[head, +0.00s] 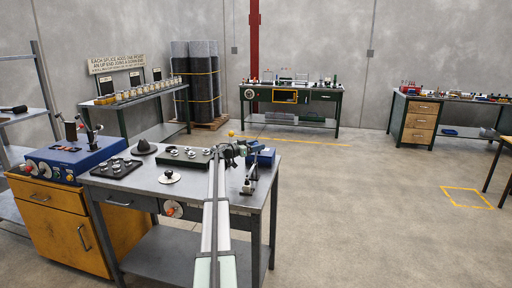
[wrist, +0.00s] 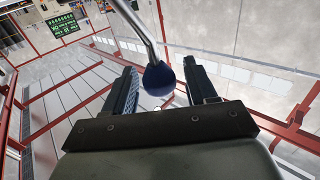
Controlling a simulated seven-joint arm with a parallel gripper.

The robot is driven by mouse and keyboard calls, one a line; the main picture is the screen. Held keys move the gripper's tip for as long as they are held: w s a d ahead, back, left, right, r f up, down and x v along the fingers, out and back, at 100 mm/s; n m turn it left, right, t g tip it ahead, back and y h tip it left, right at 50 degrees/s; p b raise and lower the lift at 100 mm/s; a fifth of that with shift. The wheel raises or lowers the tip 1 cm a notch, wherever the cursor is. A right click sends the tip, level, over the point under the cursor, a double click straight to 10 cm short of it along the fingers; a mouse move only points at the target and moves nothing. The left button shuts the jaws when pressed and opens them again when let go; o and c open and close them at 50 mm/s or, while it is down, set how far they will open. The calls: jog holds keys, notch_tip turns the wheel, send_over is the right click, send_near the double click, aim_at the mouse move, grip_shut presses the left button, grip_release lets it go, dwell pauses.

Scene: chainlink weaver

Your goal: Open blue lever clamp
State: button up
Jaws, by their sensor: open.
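In the wrist view, the blue ball knob (wrist: 158,79) sits at the end of a bare metal lever rod (wrist: 138,30). My gripper (wrist: 160,68) is open, with one finger on each side of the knob. Gaps show between the knob and both fingers, so it does not look gripped. The clamp's body is out of the wrist view. In the head view, my arm reaches over the grey workbench (head: 135,185) to its right end. There my gripper and the clamp are small and cannot be told apart clearly.
A blue box (head: 263,157) stands at the bench's right end, close to my arm. A dark green block with round parts (head: 186,157), a black tray (head: 116,168) and a round disc (head: 169,177) lie left of my arm. Open floor lies to the right.

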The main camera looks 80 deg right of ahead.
jog(key=shift+c, duration=0.4)
grip_shut()
